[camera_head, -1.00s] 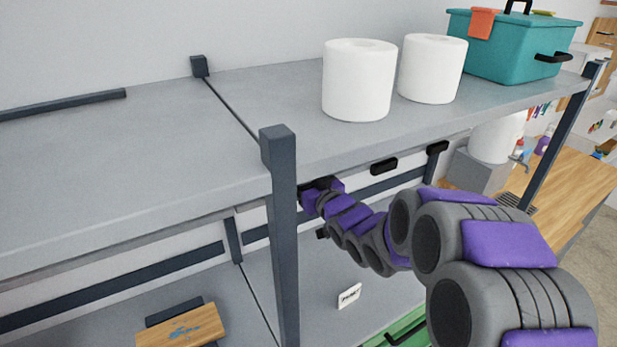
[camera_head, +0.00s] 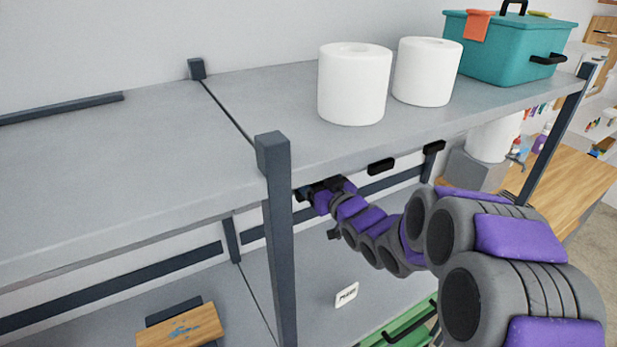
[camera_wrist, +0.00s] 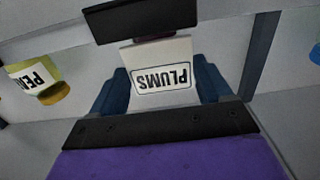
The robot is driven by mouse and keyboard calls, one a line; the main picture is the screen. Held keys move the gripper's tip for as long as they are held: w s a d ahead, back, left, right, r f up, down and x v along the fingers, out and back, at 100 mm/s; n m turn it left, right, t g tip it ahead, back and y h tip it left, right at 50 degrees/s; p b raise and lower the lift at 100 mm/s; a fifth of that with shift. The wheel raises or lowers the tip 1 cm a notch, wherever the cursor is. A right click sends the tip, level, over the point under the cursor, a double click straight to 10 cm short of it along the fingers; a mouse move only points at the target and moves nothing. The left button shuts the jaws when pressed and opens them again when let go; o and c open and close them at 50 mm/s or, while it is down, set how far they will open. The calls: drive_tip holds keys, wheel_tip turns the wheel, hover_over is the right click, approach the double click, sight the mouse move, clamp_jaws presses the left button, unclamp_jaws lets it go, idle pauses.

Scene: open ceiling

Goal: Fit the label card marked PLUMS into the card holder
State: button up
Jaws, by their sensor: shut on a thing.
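The white PLUMS label card (camera_wrist: 160,72) shows upside down in the wrist view, between the dark blue fingers of my gripper (camera_wrist: 161,84). My gripper is shut on the card. A black block, which looks like a card holder (camera_wrist: 128,17), is just beyond the card's far edge. The card's far edge meets or passes under a dark strip below that block; I cannot tell whether it is inside. In the head view my gripper (camera_head: 318,190) is under the upper shelf's front edge, beside the dark post, and the card is hidden there.
Other black holders (camera_head: 381,167) line the upper shelf's (camera_head: 230,185) edge. A dark post (camera_head: 277,240) is close left of my gripper. A yellow item with a "PEA…" label (camera_wrist: 32,80) is at left in the wrist view.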

drive_tip(key=d, duration=0.1)
drive_tip(key=d+f, duration=0.1)
drive_tip(key=shift+d+p, duration=0.3)
idle(1.4)
drive_tip(key=shift+r, duration=0.15)
drive_tip(key=shift+a+p, duration=0.35)
drive_tip(key=shift+a, duration=0.6)
idle(1.6)
drive_tip(key=shift+f+b, duration=0.4)
drive_tip(key=shift+f, duration=0.85)
drive_tip(key=o, duration=1)
drive_tip(key=shift+o, duration=0.2)
drive_tip(key=shift+s+f, duration=0.15)
